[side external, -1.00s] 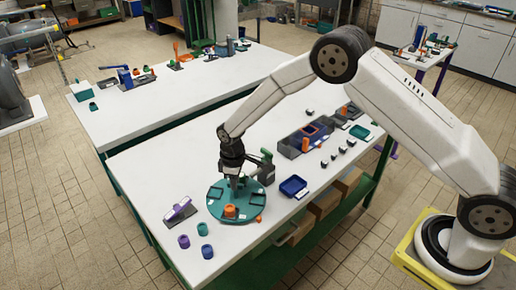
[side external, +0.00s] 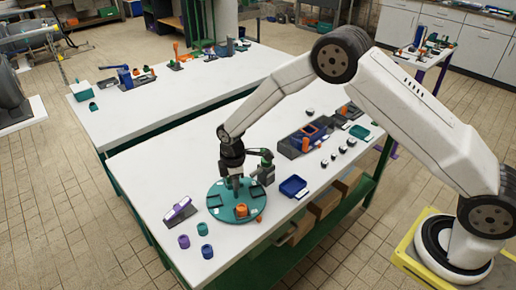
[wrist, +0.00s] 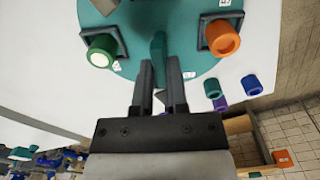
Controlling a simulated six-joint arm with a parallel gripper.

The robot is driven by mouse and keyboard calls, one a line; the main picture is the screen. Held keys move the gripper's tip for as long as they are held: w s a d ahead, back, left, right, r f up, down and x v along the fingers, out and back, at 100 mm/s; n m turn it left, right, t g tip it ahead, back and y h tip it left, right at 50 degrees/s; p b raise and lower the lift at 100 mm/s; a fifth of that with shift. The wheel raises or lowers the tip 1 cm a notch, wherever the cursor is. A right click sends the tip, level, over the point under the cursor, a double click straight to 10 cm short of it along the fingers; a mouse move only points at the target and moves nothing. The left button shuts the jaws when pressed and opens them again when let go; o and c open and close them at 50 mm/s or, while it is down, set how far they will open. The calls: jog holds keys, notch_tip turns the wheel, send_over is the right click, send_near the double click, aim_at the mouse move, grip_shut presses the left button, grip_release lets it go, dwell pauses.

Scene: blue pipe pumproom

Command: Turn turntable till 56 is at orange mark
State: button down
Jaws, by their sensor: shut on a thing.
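The teal turntable (side external: 222,214) lies flat on the near white table, with dark square holders and small white number tags around it. The tags are too small to read, so I cannot tell where 56 is. An orange cup (side external: 241,210) sits on its front part and also shows in the wrist view (wrist: 222,38). A green cup (wrist: 99,58) shows in another holder there. The small orange mark (side external: 259,220) lies just off the turntable's front right edge. My gripper (wrist: 160,75) points down over the turntable, shut on its upright teal handle (wrist: 158,48).
Purple (side external: 183,241), teal (side external: 202,228) and blue (side external: 207,251) cups stand in front left, near a purple-topped block (side external: 180,209). A blue tray (side external: 293,186) lies to the right. A grey and green upright device (side external: 266,172) stands close behind the turntable.

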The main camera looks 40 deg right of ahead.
jog(key=shift+n, duration=2.5)
jog(key=c, duration=0.6)
grip_release()
jog(key=shift+c, duration=0.2)
jog(key=shift+r, duration=0.2)
notch_tip(320, 180, up, 7)
jog(key=shift+f, duration=0.1)
jog(key=shift+r, duration=0.35)
